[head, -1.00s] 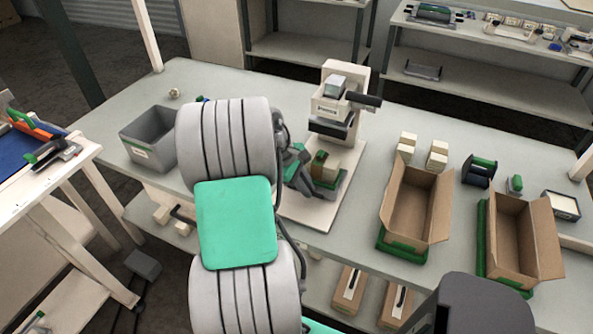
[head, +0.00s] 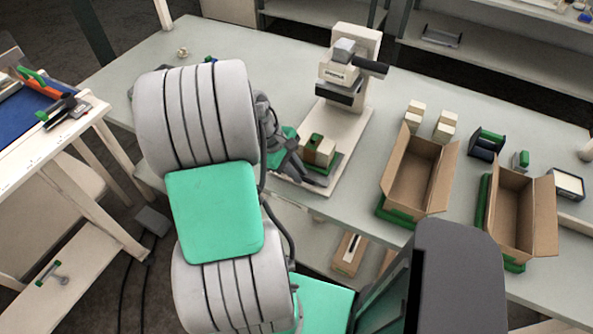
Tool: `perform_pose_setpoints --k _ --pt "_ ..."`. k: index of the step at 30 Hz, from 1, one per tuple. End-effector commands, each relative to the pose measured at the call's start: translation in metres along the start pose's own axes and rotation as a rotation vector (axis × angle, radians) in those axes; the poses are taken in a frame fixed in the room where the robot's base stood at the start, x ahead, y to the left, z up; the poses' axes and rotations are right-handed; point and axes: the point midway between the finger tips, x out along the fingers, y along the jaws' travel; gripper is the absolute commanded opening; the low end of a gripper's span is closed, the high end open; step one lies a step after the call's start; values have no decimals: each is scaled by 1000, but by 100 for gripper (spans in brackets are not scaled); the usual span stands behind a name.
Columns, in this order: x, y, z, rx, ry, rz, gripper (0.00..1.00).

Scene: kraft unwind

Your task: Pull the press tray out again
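The press (head: 345,70), cream with a dark lever and a dark head, stands on its pale base plate (head: 350,128) on the bench. My gripper (head: 309,174) is at the tray's front left, low over the base and close against the tray. My arm hides part of it, and I cannot see whether its fingers are closed on the tray.
Two open cardboard boxes (head: 417,178) (head: 515,215) stand on green trays at the right. Several beige blocks (head: 442,125) and a dark green-topped holder (head: 487,142) are behind them. A side table (head: 60,148) stands at the left. The bench is clear between press and boxes.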

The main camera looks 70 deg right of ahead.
Motion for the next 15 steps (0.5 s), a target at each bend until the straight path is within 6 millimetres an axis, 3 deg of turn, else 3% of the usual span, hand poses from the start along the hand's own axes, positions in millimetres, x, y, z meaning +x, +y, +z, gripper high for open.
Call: perform_pose_setpoints --k 7,15 --pt "0 0 -1 -3 1 1 34" --pt "-4 0 -1 -4 2 2 34"
